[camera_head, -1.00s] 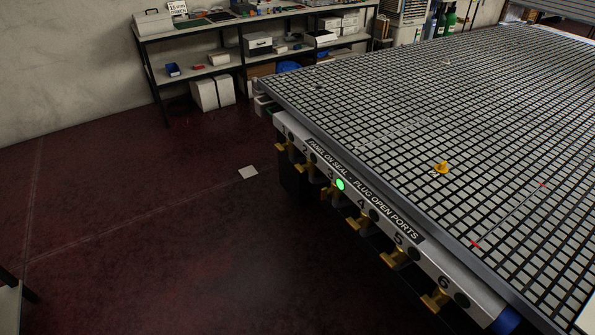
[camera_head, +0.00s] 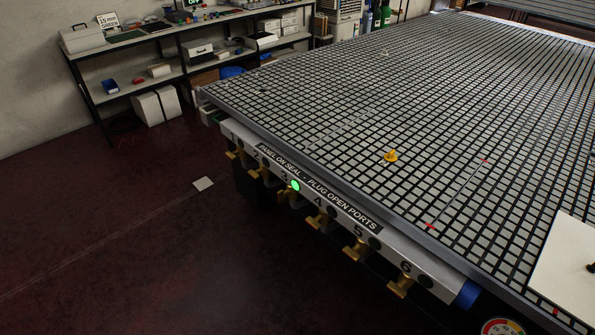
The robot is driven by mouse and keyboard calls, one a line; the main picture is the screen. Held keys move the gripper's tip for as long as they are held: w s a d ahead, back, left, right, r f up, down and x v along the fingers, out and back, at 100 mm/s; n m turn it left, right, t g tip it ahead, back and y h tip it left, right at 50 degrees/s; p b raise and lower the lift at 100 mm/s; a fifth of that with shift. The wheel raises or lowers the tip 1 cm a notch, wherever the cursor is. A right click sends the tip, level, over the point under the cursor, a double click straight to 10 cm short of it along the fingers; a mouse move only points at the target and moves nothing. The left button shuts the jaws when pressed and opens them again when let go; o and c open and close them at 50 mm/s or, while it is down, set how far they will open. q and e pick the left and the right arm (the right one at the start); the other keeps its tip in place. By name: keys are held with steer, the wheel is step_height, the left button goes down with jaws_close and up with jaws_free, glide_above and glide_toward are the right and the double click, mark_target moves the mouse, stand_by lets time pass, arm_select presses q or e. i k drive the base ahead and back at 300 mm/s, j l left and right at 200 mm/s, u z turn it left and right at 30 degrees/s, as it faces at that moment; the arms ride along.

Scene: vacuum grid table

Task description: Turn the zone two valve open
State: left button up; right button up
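The zone two valve (camera_head: 258,173) is a small brass handle under the number 2 on the front rail (camera_head: 345,205) of the grid table. It is second from the left in a row of similar brass valves. The lamp by number 2 is dark; a green lamp (camera_head: 295,186) is lit by number 3. The valve handle is too small to tell its exact turn. Neither of my grippers shows in the view.
The grid table (camera_head: 330,100) fills the right side, with a yellow plug (camera_head: 391,155) and a white panel (camera_head: 568,262) on top. A gauge (camera_head: 502,327) is at the bottom right. Shelves (camera_head: 130,85) stand at the back left. The dark red floor left of the table is mostly clear.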

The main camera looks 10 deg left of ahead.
mark_target(255, 175)
steer(key=i+j+z, duration=0.15)
steer(key=j+z, duration=0.25)
steer(key=j, duration=0.2)
steer(key=i+j+z, duration=0.1)
steer(key=j+z, duration=0.25)
steer(key=j, duration=0.3)
steer(key=j+z, duration=0.4)
steer(key=j, duration=0.25)
